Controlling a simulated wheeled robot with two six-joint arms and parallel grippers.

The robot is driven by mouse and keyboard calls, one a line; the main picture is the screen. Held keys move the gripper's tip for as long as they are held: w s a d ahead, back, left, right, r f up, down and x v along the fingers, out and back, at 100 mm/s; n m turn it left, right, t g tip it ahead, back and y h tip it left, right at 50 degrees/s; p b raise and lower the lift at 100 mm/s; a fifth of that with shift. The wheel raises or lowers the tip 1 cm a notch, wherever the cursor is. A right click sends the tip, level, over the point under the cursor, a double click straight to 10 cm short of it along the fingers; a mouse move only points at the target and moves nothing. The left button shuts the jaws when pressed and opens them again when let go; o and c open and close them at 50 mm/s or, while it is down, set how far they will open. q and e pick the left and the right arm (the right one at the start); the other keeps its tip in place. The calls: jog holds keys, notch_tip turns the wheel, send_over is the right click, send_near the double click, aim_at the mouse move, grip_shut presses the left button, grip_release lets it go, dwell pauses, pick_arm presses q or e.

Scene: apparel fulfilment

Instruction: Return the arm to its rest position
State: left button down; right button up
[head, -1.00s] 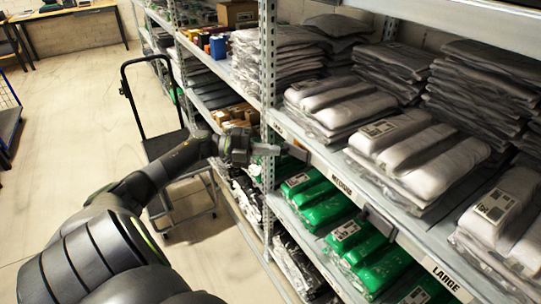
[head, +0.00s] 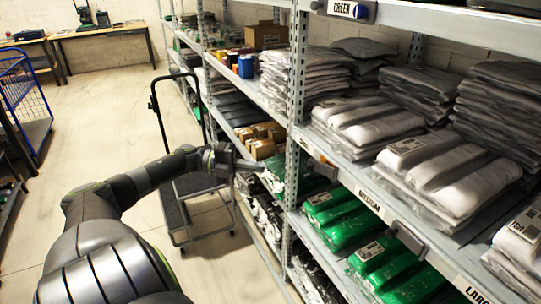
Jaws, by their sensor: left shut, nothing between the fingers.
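My left arm reaches in from the lower left in the head view. Its gripper (head: 246,164) is shut and empty, pointing right toward the shelf upright at about the height of the shelf edge. From this view I cannot tell whether it touches the shelf. My right gripper is not in view.
The shelving rack (head: 298,95) fills the right side, with grey packed garments (head: 365,122) above and green packs (head: 325,200) below. A dark cart (head: 185,188) stands behind my arm. A blue wire cage trolley (head: 22,95) is at the far left. The floor (head: 100,135) between is open.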

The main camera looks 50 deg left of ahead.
pick_arm(q)
jog(key=shift+s+a, duration=0.35)
jog(key=shift+a, duration=0.15)
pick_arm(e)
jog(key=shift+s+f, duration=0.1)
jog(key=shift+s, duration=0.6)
